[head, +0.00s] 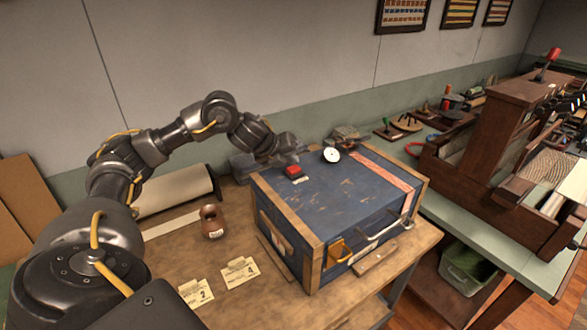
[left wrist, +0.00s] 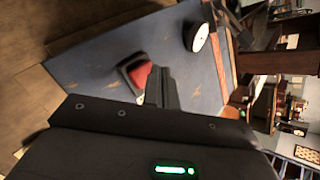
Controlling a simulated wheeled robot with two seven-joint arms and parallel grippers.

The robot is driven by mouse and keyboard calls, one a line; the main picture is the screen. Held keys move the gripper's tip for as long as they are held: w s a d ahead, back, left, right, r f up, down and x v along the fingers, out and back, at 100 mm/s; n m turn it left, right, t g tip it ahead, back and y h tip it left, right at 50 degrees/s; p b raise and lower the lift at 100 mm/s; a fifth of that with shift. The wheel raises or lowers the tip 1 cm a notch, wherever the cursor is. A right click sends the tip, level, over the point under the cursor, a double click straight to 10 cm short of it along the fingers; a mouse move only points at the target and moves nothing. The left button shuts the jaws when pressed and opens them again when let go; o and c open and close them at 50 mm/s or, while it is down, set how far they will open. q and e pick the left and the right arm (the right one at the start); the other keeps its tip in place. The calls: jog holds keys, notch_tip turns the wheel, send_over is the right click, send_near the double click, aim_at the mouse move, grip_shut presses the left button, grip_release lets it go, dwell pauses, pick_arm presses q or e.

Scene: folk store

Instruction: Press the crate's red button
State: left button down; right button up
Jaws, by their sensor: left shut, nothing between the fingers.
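The crate (head: 345,205) is a blue wooden box with tan edge strips, standing on a brown table. Its red button (head: 293,171) sits in a dark housing on the lid, toward the left rear corner. The button (left wrist: 139,75) also shows in the left wrist view, just beside my fingers. My left gripper (head: 294,156) is shut and empty, with its fingertips close behind and above the button. I cannot tell whether they touch it. In the left wrist view my left gripper (left wrist: 161,88) partly covers the button's right side. My right gripper is in neither view.
A white round dial (head: 331,155) stands on the lid right of the button. A copper pot (head: 212,222), a paper roll (head: 173,190) and number cards (head: 240,271) lie left of the crate. A handle (head: 380,230) is on its front. A wooden loom-like frame (head: 497,150) stands right.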

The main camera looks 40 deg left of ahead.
aim_at(291, 170)
pick_arm(q)
jog(key=shift+f, duration=0.2)
jog(key=shift+f, duration=0.25)
jog(key=shift+f+b, duration=0.55)
jog(key=shift+b, duration=0.05)
dwell(0.7)
jog(key=shift+r, duration=0.2)
jog(key=shift+r+p, duration=0.8)
jog(key=shift+p, duration=0.15)
notch_tip(291, 170, up, 5)
jog(key=p, duration=0.4)
jog(key=shift+p, duration=0.4)
dwell(0.5)
